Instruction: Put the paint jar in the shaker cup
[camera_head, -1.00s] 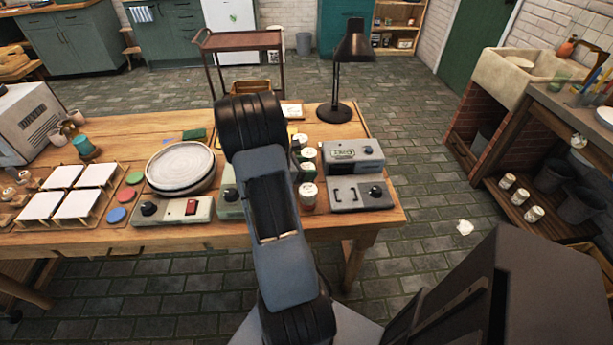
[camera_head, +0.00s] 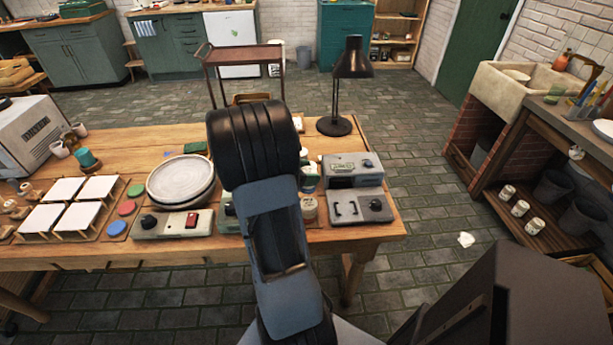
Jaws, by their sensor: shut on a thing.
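My gripper is not visible; my own arm stands across the middle of the head view and hides it and whatever it holds. Small jars stand on the table just right of my arm: a pale-lidded jar (camera_head: 309,208) near the front and a dark green and white jar (camera_head: 310,183) behind it, both partly covered by the arm. I cannot tell which is the paint jar, or whether it is one of these. I cannot make out the shaker cup with certainty.
Two grey machines, a rear one (camera_head: 353,168) and a front one (camera_head: 361,208), stand right of the jars. A black lamp (camera_head: 350,75) stands behind them. A round grey wheel (camera_head: 181,181) and white tiles (camera_head: 68,191) lie left on the wooden table (camera_head: 115,252).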

